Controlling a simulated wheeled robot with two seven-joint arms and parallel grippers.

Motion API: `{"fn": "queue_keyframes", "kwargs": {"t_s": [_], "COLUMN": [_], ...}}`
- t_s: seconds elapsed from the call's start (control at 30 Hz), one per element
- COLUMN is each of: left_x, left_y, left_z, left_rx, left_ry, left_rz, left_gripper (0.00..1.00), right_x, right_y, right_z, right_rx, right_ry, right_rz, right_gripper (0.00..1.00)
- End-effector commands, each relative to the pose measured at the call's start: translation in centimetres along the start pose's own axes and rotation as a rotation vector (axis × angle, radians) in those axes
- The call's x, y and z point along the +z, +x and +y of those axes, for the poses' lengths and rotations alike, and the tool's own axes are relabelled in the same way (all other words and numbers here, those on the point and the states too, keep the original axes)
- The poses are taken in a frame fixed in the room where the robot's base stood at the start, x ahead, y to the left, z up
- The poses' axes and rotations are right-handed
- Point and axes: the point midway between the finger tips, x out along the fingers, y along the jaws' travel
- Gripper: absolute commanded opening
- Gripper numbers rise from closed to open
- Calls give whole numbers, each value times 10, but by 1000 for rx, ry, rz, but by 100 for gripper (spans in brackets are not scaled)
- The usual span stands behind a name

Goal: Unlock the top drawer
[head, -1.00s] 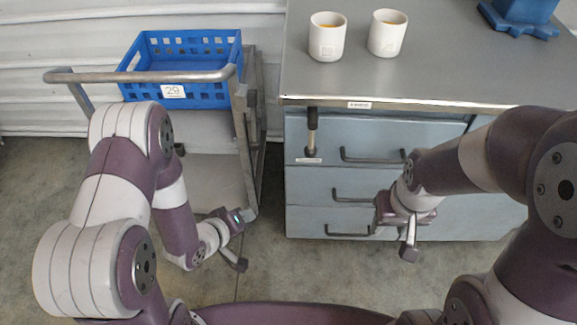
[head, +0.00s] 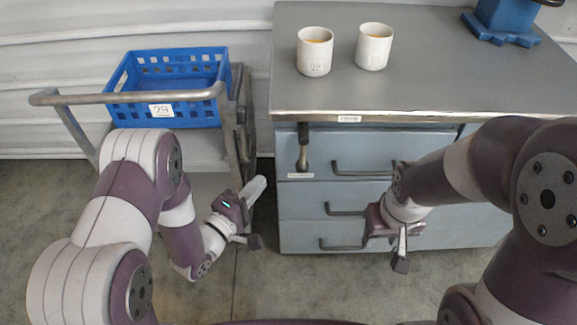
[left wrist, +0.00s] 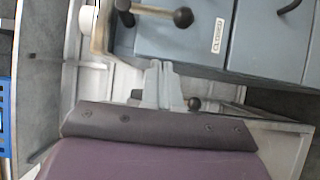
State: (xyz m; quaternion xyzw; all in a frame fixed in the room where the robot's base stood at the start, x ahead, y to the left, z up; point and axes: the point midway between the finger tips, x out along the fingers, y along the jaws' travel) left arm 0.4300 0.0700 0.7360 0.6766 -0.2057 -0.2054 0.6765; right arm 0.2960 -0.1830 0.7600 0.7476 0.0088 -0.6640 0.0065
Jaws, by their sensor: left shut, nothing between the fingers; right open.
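The grey-blue cabinet's top drawer (head: 400,143) is shut and has a dark bar handle (head: 362,172). A lock lever (head: 303,150) hangs down its left part. Its round knob points at a small label, which reads CLOSED (left wrist: 218,35) in the left wrist view; the lever (left wrist: 150,10) shows there too, at the top edge. My left gripper (head: 257,187) is shut and empty, left of the cabinet and a little below the lever, apart from it. Its fingertips (left wrist: 163,68) are together in the wrist view. My right gripper (head: 376,225) is open before the lower drawers; its fingers are mostly hidden.
A metal cart (head: 50,98) with a blue crate (head: 165,112) stands left of the cabinet, close to my left gripper. Two white cups (head: 315,52) and a blue object (head: 500,22) stand on the cabinet top (head: 430,75). The floor in front is clear.

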Motion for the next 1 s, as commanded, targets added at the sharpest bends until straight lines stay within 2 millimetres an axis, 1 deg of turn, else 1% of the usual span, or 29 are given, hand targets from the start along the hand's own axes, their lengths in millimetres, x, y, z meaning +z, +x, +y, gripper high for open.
{"fn": "queue_keyframes", "kwargs": {"t_s": [0.03, 0.1, 0.27, 0.3, 0.4, 0.6, 1.0], "left_x": [2, 1, 1, 4, 16, 27, 29], "left_y": [11, 26, 61, 67, 78, 90, 91], "left_z": [-1, -1, -2, -1, -1, 0, 0], "left_rx": [3, 3, 2, 2, 1, 0, 1], "left_ry": [1, 1, 1, 0, -1, -1, -2], "left_rz": [-5, -3, -2, -3, -4, 0, 1], "left_gripper": [0, 0, 0, 0, 0, 0, 0], "right_x": [0, 1, 1, 1, 2, 2, 2], "right_y": [3, 6, 10, 12, 14, 15, 16], "right_z": [0, 0, 0, 0, 0, 0, 0], "right_rx": [0, 0, 0, 0, 0, 0, 0], "right_ry": [0, 0, 0, 0, 0, 0, 0], "right_rz": [0, 0, 0, 0, 0, 0, 0], "right_gripper": [43, 43, 43, 43, 43, 43, 43]}}
